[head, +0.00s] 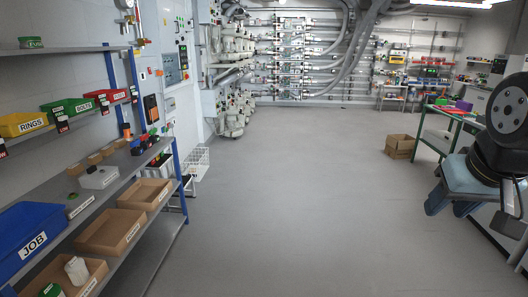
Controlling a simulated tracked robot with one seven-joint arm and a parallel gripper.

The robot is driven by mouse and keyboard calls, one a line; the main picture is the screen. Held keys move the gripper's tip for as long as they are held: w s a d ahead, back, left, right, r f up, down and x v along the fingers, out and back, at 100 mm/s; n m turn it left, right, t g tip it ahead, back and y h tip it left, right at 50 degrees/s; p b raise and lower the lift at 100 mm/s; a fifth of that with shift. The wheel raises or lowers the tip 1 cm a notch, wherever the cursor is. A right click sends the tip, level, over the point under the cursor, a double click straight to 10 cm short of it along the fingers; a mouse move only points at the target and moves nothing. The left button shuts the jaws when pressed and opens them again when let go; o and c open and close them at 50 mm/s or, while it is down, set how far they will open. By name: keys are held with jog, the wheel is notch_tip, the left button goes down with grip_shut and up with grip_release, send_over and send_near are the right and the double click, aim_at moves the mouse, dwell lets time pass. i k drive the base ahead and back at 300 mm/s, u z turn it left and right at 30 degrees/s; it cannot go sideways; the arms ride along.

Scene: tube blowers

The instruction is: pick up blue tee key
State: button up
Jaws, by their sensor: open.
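I cannot pick out a blue tee key in the head view. Small tools and parts on the far shelves and by the left wall are too small to tell apart. Part of my own arm, dark and rounded, shows at the right edge.
A grey shelf (112,198) along the left wall holds a blue JOB bin (27,235) and cardboard trays (110,232). Red, green and yellow bins sit above. A cardboard box (400,146) stands near a green-framed table (446,112) at right. The middle floor (285,190) is clear.

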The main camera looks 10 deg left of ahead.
aim_at(134, 144)
jog(key=u, duration=0.15)
jog(key=i, duration=2.1)
jog(key=u, duration=0.45)
jog(key=i, duration=1.1)
jog(key=u, duration=0.75)
jog(key=i, duration=0.95)
jog(key=u, duration=1.2)
jog(key=i, duration=1.1)
jog(key=u, duration=0.55)
jog(key=k, duration=0.85)
